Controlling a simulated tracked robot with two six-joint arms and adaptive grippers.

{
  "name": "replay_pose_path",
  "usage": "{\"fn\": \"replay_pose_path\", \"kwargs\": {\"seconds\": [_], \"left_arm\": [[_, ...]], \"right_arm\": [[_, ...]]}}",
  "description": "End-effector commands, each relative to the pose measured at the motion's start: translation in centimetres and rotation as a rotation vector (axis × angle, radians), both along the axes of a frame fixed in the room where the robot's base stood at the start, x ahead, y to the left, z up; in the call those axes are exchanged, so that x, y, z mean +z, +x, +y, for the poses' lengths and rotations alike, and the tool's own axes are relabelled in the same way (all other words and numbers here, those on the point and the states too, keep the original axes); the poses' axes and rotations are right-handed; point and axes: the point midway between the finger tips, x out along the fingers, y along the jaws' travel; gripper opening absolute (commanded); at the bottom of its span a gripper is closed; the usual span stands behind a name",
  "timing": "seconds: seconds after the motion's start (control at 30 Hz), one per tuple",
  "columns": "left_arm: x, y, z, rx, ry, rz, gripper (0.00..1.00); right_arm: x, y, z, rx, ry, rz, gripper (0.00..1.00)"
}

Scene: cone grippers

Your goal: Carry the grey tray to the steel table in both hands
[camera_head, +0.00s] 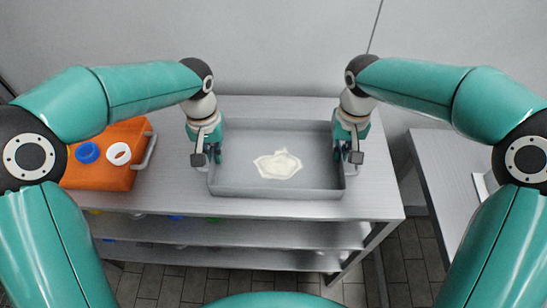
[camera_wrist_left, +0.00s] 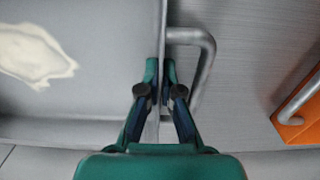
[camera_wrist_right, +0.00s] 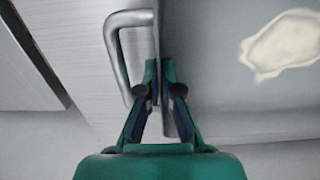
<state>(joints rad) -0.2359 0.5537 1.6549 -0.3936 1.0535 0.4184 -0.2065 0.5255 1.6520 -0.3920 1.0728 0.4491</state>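The grey tray (camera_head: 275,190) is a wide, shallow steel pan with a pale cream patch (camera_head: 278,165) on its floor. It is level over the top of a steel shelf unit (camera_head: 375,195); I cannot tell whether it touches that top. My left gripper (camera_wrist_left: 161,72) has its fingers closed on the tray's left side wall, beside a bar handle (camera_wrist_left: 205,60). My right gripper (camera_wrist_right: 160,72) is closed on the right side wall, beside the other handle (camera_wrist_right: 120,55). A second steel table (camera_head: 450,165) stands at the right, partly hidden by my right arm.
An orange crate (camera_head: 105,178) with blue and white rings stands left of the tray. Lower shelves (camera_head: 250,235) hold small coloured things. A gap with tiled floor (camera_head: 412,250) separates the shelf unit from the right table. A pale object (camera_head: 482,187) lies at that table's right.

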Motion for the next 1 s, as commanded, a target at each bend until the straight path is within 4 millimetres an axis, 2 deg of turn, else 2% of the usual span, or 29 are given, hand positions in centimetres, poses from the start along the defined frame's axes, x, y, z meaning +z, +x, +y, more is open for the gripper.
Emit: {"fn": "replay_pose_path", "kwargs": {"seconds": [0.27,0.73,1.0], "left_arm": [[0.5,0.0,0.0,0.001,0.0,-0.002,0.0],[4.6,0.0,0.1,0.002,0.0,-0.002,0.0],[5.1,0.0,0.1,0.002,0.0,-0.001,0.0]], "right_arm": [[0.5,0.0,0.0,0.0,0.0,-0.002,0.0],[4.6,0.0,0.1,0.001,0.0,-0.001,0.0],[5.1,0.0,0.1,0.001,0.0,-0.001,0.0]]}}
